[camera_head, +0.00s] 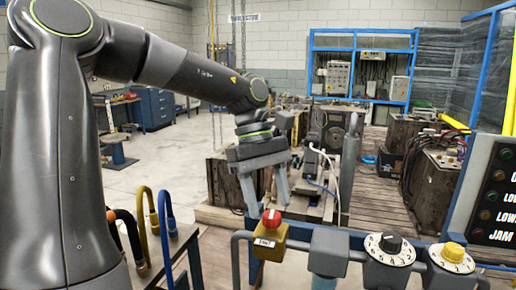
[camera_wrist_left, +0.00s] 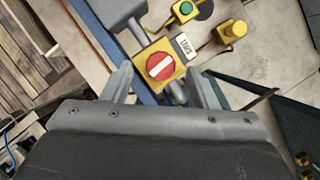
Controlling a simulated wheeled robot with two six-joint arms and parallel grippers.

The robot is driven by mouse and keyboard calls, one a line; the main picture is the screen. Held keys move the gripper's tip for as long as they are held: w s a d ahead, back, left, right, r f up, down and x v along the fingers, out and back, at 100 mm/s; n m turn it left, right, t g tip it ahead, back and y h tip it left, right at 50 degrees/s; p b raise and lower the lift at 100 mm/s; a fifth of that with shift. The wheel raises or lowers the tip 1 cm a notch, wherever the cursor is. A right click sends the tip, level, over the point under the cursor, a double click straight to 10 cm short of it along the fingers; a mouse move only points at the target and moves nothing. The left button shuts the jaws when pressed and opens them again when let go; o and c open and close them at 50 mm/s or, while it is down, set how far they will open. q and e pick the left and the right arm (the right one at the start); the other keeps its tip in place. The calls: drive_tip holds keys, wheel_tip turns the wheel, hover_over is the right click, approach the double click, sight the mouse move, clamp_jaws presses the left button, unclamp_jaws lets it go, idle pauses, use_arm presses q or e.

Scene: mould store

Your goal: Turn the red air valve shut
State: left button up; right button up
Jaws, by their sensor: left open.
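The red air valve (camera_head: 271,219) is a round red knob on a yellow block with a small white tag, set on a grey pipe. In the left wrist view the knob (camera_wrist_left: 160,66) shows a white bar, tilted up to the right and running roughly across the pipe. My left gripper (camera_head: 268,207) is open just above the knob, its fingers pointing down. In the left wrist view the open fingers (camera_wrist_left: 158,72) lie to either side of the knob, with gaps; I cannot tell how far below the tips it is. My right gripper is not in view.
A black dial (camera_head: 390,244) and a yellow knob (camera_head: 453,252) sit to the right of the valve. A dark indicator panel (camera_head: 494,190) stands at the right edge. Blue and yellow bent hoses (camera_head: 166,215) rise at the left. A green button (camera_wrist_left: 186,8) shows in the wrist view.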

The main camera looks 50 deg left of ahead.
use_arm(q)
drive_tip(key=p+v, duration=0.3)
drive_tip(key=v, duration=1.2)
drive_tip(key=shift+r, duration=0.2)
drive_tip(key=shift+a, duration=0.1)
